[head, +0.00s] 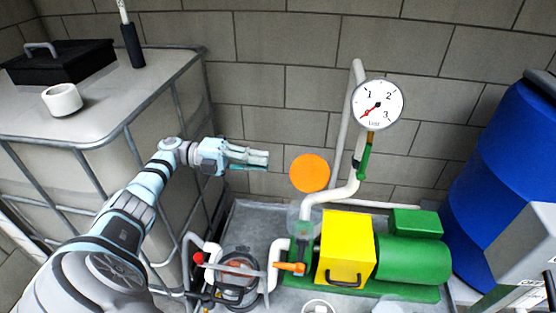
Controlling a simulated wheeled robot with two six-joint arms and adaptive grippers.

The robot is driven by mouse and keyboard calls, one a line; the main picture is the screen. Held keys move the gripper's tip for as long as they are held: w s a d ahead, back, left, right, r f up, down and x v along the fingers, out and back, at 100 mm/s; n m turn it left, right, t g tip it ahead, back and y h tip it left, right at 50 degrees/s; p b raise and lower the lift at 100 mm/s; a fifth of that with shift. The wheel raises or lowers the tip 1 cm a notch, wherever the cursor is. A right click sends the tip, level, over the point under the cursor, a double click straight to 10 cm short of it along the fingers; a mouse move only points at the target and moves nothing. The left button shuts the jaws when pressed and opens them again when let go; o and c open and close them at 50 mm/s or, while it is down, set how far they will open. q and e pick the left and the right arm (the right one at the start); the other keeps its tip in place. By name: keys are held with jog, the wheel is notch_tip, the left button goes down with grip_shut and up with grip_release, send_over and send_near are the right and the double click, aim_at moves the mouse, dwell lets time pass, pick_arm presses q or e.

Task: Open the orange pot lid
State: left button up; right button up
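An orange round disc (310,173), which looks like the orange lid, shows its flat face left of the white bent pipe and in front of the wall. What it rests on is hidden. A clear, see-through pot-like part (303,218) shows just below it. My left gripper (267,162) points right at about the height of the disc, with a visible gap between it and the disc. Its fingers look a little apart, with nothing seen between them. My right gripper is not in view.
A pressure gauge (377,104) on a pipe stands right of the disc. A yellow box (345,249) and green motor (415,259) sit below. A caged white tank (130,95) is at left, a blue barrel (505,165) at right. The block wall is close behind.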

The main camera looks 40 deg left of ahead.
aim_at(310, 171)
pick_arm(q)
jog(key=f+m+b, duration=0.2)
jog(key=f, duration=0.1)
jog(key=f+m+y+b, duration=0.1)
jog(key=shift+a+f+b, duration=0.2)
jog(key=shift+a+b, duration=0.15)
jog(key=shift+a, duration=0.05)
grip_shut()
jog(key=w+r+m+t+y+b, duration=0.1)
jog(key=w+r+m+t+y, duration=0.15)
jog(key=m, duration=1.05)
jog(key=w+r+m+t+y+b, duration=0.1)
jog(key=w+m, duration=0.2)
jog(key=m, duration=0.9)
jog(key=w+d+p, duration=0.2)
jog(key=w+d, duration=0.1)
jog(key=d, duration=0.4)
jog(key=shift+w+d+r+p, duration=0.15)
jog(key=shift+w+d+p, duration=0.1)
jog(key=shift+w+p, duration=0.15)
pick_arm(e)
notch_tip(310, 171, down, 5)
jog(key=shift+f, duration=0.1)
pick_arm(q)
jog(key=shift+w, duration=0.1)
